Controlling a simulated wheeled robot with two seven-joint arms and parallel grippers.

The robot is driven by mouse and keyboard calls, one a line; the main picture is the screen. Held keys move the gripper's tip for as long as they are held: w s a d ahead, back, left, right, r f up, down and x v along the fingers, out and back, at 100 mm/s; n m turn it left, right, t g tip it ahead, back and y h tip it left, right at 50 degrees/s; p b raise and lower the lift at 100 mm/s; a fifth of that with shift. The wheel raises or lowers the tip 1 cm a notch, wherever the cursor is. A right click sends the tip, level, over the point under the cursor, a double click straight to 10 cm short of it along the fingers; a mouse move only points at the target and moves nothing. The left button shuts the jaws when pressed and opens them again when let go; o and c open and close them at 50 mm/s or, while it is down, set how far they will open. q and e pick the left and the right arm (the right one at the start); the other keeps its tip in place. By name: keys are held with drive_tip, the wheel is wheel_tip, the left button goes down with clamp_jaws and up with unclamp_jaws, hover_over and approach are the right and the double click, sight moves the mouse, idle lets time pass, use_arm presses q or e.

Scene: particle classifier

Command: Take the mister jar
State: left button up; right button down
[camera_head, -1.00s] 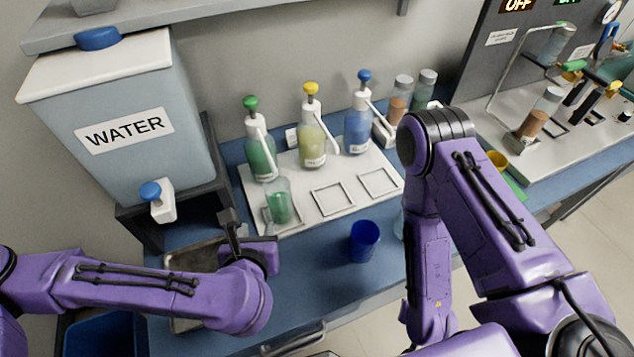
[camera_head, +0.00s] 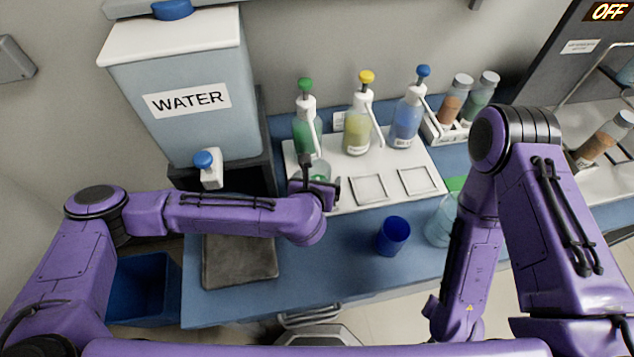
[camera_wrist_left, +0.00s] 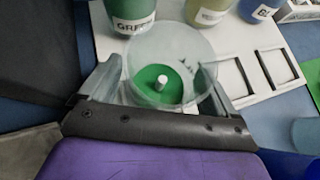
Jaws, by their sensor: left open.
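A clear jar (camera_wrist_left: 145,45) with green contents and a small white piece inside seems to be the mister jar. It stands on the white tray (camera_head: 345,205), in front of the green pump bottle (camera_head: 302,133). In the head view the jar (camera_head: 319,168) is partly hidden behind my left gripper (camera_head: 315,183). My left gripper (camera_wrist_left: 153,85) is open, with one finger on each side of the jar in the left wrist view. I cannot tell whether the fingers touch it. My right gripper is not in view; only the right arm shows.
Yellow (camera_head: 358,132) and blue (camera_head: 407,122) pump bottles stand right of the green one. A blue cup (camera_head: 393,236) stands in front of the tray. The water tank (camera_head: 190,100) is at left, above a grey sink-like tray (camera_head: 240,262).

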use_arm(q)
drive_tip(key=c, duration=1.3)
drive_tip(key=shift+c, duration=0.2)
drive_tip(key=shift+r, duration=0.15)
